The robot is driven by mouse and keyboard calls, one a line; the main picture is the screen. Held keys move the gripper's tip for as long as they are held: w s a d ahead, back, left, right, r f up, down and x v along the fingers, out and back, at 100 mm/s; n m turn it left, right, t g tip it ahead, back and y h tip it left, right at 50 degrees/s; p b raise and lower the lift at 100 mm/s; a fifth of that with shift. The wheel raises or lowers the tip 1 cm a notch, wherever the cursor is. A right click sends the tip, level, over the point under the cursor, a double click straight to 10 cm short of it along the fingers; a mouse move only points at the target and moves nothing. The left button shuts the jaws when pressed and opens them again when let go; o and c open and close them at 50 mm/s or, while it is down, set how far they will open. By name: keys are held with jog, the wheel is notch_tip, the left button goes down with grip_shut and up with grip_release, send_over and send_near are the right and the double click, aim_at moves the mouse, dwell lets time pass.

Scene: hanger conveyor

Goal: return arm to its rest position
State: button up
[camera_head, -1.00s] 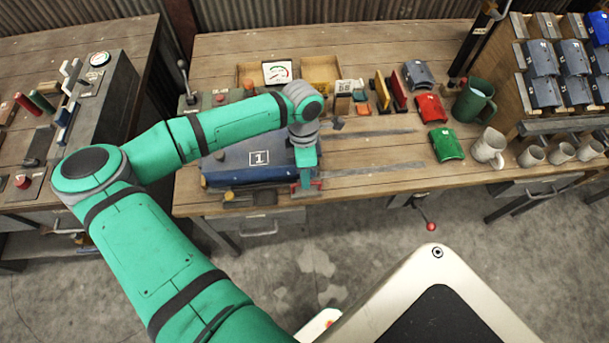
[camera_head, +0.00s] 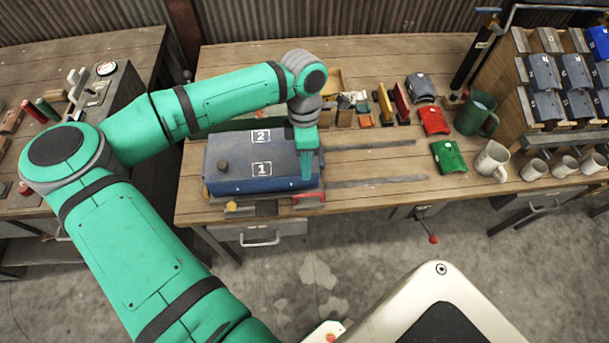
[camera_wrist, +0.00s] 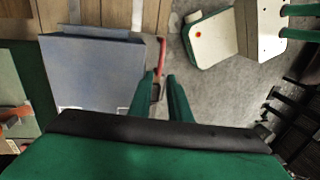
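My green arm reaches over the left part of the workbench in the head view. My gripper (camera_head: 306,172) points down at the right end of a dark blue box marked 1 and 2 (camera_head: 232,167). In the wrist view the two green fingers of my gripper (camera_wrist: 166,85) stand apart with a gap between them and nothing visible held. The blue box (camera_wrist: 95,75) lies just left of the fingers there. Whether a finger touches the box cannot be told.
A red handle (camera_head: 312,199) sits at the bench's front edge by the box. Red (camera_head: 432,115) and green (camera_head: 448,157) curved pieces, several mugs and a rack of dark blue pieces (camera_head: 545,107) stand to the right. The bench middle (camera_head: 380,165) is mostly clear.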

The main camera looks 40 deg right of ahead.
jog(key=shift+w+r, duration=0.1)
jog(key=shift+r, duration=0.7)
